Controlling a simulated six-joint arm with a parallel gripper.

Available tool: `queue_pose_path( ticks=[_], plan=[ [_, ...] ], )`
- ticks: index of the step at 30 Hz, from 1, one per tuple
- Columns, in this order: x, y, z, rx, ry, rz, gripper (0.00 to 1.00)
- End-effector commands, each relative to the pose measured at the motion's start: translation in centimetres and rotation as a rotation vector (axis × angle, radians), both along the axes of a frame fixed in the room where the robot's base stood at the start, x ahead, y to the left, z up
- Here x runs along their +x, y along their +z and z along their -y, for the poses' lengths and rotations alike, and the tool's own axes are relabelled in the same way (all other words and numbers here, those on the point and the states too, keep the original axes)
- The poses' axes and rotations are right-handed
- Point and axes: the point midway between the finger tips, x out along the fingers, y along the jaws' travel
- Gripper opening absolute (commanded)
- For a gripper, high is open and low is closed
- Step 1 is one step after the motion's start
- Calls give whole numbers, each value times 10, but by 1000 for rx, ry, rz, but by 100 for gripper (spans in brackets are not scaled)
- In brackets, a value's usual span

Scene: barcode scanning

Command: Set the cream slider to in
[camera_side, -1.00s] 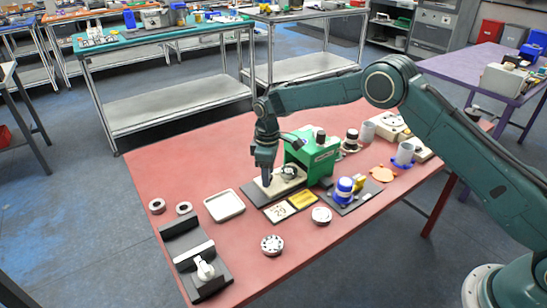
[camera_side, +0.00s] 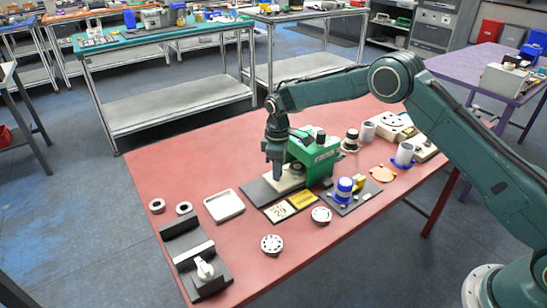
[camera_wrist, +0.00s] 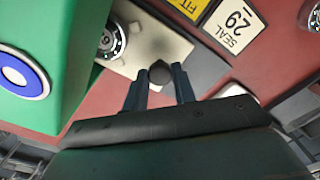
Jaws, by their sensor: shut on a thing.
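The cream slider (camera_side: 287,185) is a flat plate on a dark base (camera_side: 256,191) at the foot of the green machine (camera_side: 315,154). Its inner part is partly hidden under the machine. In the wrist view the cream slider (camera_wrist: 172,40) carries a round dark-rimmed part with a marked face (camera_wrist: 110,42) beside the green body. My gripper (camera_side: 276,174) is over the slider's outer end. In the wrist view my gripper (camera_wrist: 159,78) is shut on the slider's dark round knob (camera_wrist: 160,70), with a finger on either side.
A "SEAL 29" card (camera_side: 278,211) and a yellow card (camera_side: 303,199) lie in front of the base. A white tray (camera_side: 224,205) is to the left. A blue-and-white part (camera_side: 344,189) stands on a dark plate to the right. The red table's front right is clear.

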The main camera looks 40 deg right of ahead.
Motion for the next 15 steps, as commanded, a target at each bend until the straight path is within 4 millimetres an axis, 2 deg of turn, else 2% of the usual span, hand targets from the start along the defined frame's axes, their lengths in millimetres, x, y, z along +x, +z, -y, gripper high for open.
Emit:
queue_pose_path(
  ticks=[8,9,11,15],
  plan=[
    [0,0,1,-1,-1,1,0],
    [0,0,1,-1,-1,1,34],
    [0,0,1,-1,-1,1,46],
    [0,0,1,-1,-1,1,49]
  ],
)
